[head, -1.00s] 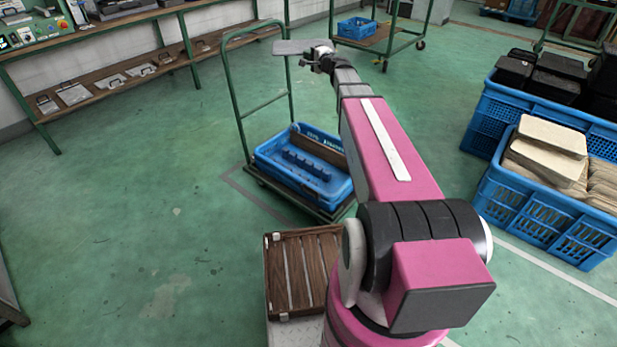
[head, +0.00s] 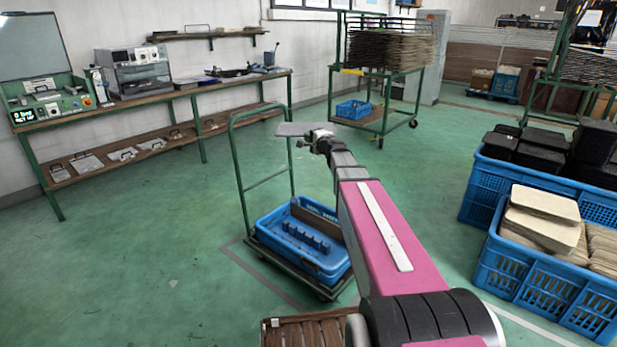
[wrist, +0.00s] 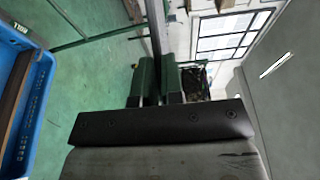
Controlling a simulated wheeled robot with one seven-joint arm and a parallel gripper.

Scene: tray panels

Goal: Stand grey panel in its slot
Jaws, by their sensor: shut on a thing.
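The grey panel (head: 294,129) is held out flat at the end of my arm in the head view, above and behind the trolley's blue tray. My gripper (head: 321,137) is shut on its right end. In the wrist view my gripper (wrist: 158,100) grips the panel's dark edge strip, and the panel's grey face (wrist: 165,163) fills the bottom. The blue tray (head: 318,262) sits on the trolley, with a blue slotted rack (head: 305,237) inside and a brown panel along its far side. The tray's edge also shows at the left of the wrist view (wrist: 37,105). The panel is clear of the tray.
The trolley's green handle frame (head: 238,175) rises at the tray's left. Blue crates of beige panels (head: 545,290) and black blocks (head: 475,200) stand at the right. A slatted wooden box (head: 305,332) is at the bottom. The green floor at left is clear.

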